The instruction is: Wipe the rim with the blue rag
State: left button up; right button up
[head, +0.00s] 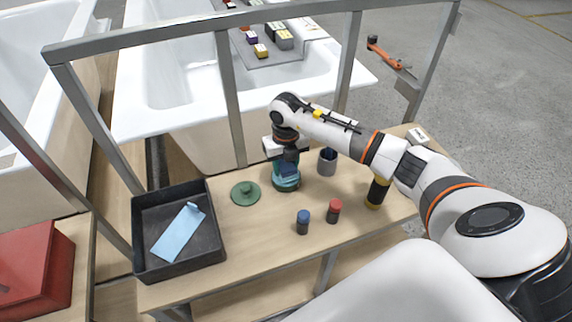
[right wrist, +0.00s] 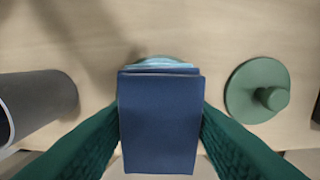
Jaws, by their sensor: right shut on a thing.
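My right gripper (head: 287,157) points down over the workbench. It is shut on the dark blue rag (head: 289,169), which looks like a folded block between the green fingers in the right wrist view (right wrist: 160,125). The rag is right at the top of a teal-green pot (head: 286,184); its rim is mostly hidden by the rag and gripper, and I cannot tell whether they touch. A sliver of teal shows behind the rag in the right wrist view. A round green lid with a knob (head: 245,193) lies left of the pot. My left gripper is not in view.
A black tray (head: 146,238) with a light blue cloth (head: 178,232) stands at the left. A grey cup (head: 327,162) is close right of the pot. Blue-capped (head: 303,222) and red-capped (head: 333,212) bottles stand in front. A metal frame (head: 229,100) runs behind.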

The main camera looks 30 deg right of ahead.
aim_at(286, 164)
jog(key=shift+r+p, duration=1.9)
jog(key=shift+r, duration=0.9)
